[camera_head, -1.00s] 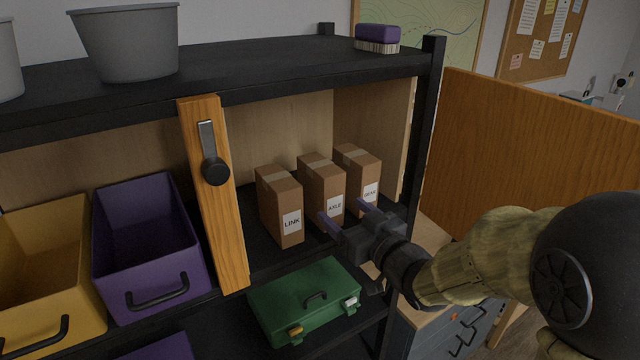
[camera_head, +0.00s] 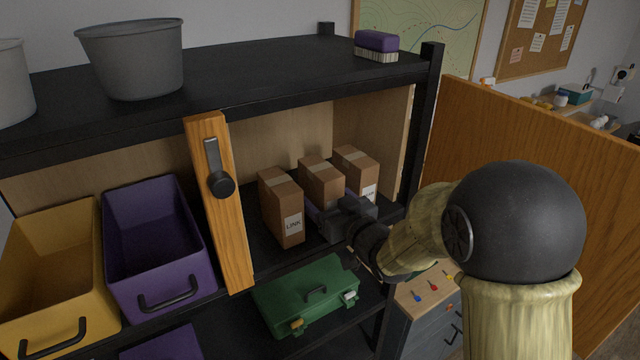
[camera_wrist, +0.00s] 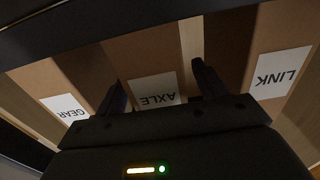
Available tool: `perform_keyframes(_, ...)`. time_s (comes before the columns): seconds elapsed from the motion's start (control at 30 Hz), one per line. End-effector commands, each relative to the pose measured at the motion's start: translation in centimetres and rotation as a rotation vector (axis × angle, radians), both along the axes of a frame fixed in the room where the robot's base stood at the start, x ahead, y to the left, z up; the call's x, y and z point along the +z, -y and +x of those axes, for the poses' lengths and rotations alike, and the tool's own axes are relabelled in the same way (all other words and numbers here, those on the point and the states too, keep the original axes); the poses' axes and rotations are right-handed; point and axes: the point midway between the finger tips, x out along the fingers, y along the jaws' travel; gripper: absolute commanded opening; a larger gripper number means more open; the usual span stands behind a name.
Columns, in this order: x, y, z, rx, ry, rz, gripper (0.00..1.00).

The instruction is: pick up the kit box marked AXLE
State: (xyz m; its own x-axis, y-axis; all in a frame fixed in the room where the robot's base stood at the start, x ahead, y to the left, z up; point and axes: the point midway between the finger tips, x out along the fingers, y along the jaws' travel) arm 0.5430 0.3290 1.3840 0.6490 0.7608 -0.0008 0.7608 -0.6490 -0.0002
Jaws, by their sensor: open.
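The AXLE box (camera_head: 321,178) is a brown taped carton, the middle one of three on the shelf. In the head view my gripper hides its label and lower front. In the wrist view the AXLE box (camera_wrist: 150,65) shows upside down with its white label readable. My gripper (camera_head: 334,207) is open in front of it. In the wrist view one finger of my gripper (camera_wrist: 160,88) is at the box's left edge and the other is right of it, by the gap to the LINK box. I cannot tell whether either finger touches a box.
The LINK box (camera_head: 281,205) stands close on the left and the GEAR box (camera_head: 356,160) close on the right. A wooden door with a black handle (camera_head: 221,200) stands at left. A green case (camera_head: 306,296) lies below. The upper shelf (camera_head: 270,75) overhangs the boxes.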

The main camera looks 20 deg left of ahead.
Motion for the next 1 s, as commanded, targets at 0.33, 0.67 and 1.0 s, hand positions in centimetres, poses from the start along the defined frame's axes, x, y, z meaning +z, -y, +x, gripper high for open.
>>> perform_keyframes(0.33, -0.07, -0.96, 1.04, -0.003, 0.0, 0.0, 0.71)
perform_keyframes(0.67, -0.07, -1.12, 0.97, 0.0, 0.0, 0.0, 0.71)
perform_keyframes(1.0, 0.0, -1.15, 0.92, 0.001, 0.001, 0.002, 0.2)
